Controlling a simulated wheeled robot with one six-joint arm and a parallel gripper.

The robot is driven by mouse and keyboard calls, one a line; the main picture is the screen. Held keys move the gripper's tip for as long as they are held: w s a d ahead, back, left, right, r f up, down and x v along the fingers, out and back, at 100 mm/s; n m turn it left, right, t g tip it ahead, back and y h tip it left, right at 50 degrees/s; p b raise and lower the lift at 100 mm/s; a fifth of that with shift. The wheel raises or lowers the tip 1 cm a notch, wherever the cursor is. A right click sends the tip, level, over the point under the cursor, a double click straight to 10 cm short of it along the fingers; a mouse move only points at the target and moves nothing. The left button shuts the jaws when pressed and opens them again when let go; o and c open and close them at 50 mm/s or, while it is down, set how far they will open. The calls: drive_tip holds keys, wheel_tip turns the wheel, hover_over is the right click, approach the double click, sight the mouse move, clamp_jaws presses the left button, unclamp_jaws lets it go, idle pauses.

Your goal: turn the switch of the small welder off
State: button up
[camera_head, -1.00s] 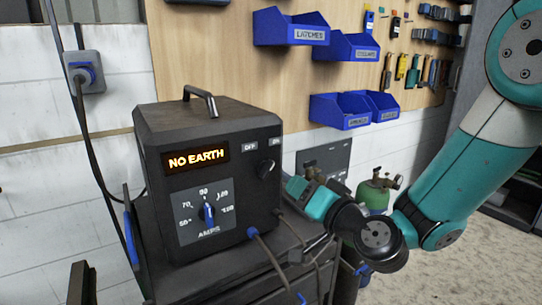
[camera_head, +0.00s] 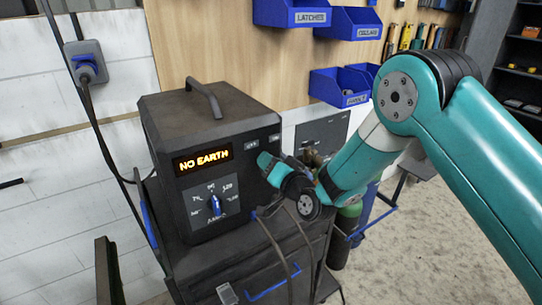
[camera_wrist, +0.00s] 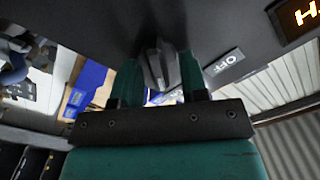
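The small welder (camera_head: 215,115) is a dark box with a top handle, standing on a dark cart. Its lit display (camera_head: 203,160) reads NO EARTH. Its switch (camera_wrist: 160,65) is a dark ridged knob on the front, beside an OFF label (camera_wrist: 224,63); in the head view my gripper hides it. My gripper (camera_head: 268,165) is at the front's upper right. In the wrist view my gripper (camera_wrist: 162,80) has its two green fingers apart, one on each side of the knob. I cannot tell whether they touch it.
Below the display is the amps dial (camera_head: 215,203) with a blue pointer. Cables hang from the front's lower right. Blue bins (camera_head: 340,87) hang on the wooden board behind. A green gas bottle (camera_head: 346,220) stands right of the cart. Open floor lies at the right.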

clamp_jaws()
